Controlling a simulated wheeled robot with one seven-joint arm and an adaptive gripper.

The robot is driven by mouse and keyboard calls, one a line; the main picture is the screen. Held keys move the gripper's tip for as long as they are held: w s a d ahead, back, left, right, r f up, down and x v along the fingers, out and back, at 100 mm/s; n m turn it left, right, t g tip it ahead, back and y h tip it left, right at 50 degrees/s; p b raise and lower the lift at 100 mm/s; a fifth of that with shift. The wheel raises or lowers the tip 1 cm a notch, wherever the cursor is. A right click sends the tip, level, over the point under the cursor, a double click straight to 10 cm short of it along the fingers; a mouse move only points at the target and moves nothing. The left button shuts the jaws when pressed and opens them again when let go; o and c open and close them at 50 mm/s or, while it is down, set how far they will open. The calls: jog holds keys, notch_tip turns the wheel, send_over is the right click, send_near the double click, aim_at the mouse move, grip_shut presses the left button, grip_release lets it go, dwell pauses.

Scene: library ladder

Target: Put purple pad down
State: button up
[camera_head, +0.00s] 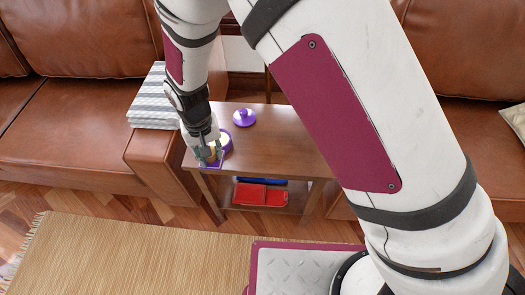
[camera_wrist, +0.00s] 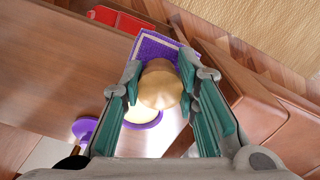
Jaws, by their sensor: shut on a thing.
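The purple pad (camera_wrist: 152,46) is a flat purple square with a pale border and a rounded tan knob (camera_wrist: 161,86). My gripper (camera_wrist: 160,82) has its teal-padded fingers closed on either side of the knob. In the head view the pad's purple edge (camera_head: 212,165) shows just below my gripper (camera_head: 208,155), at the front left corner of the wooden table (camera_head: 285,140). I cannot tell whether the pad touches the tabletop or is slightly above it. Part of the pad is hidden behind the knob and fingers.
A round purple container (camera_head: 226,140) with a pale inside stands close to the pad. A purple lid-like piece with a knob (camera_head: 244,118) lies farther back. A red object (camera_head: 260,195) lies on the lower shelf. The leather sofa arm (camera_head: 160,165) adjoins the table's left side. The tabletop's middle is clear.

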jog(key=w+d, duration=0.2)
jog(key=d, duration=0.2)
jog(key=w+d+f+b, duration=0.1)
jog(key=w+d, duration=0.2)
jog(key=d, duration=0.1)
jog(key=w+d, duration=0.2)
jog(key=d, duration=0.2)
jog(key=shift+w+d+f+b, duration=0.25)
jog(key=shift+w+d+b, duration=0.05)
jog(key=shift+w+d, duration=0.05)
jog(key=shift+d+f+b, duration=0.1)
jog(key=shift+f+b, duration=0.35)
jog(key=shift+f, duration=1.35)
jog(key=shift+f, duration=0.2)
jog(key=o, duration=1)
notch_tip(320, 180, up, 12)
jog(key=shift+r+p, duration=0.25)
jog(key=shift+p, duration=0.9)
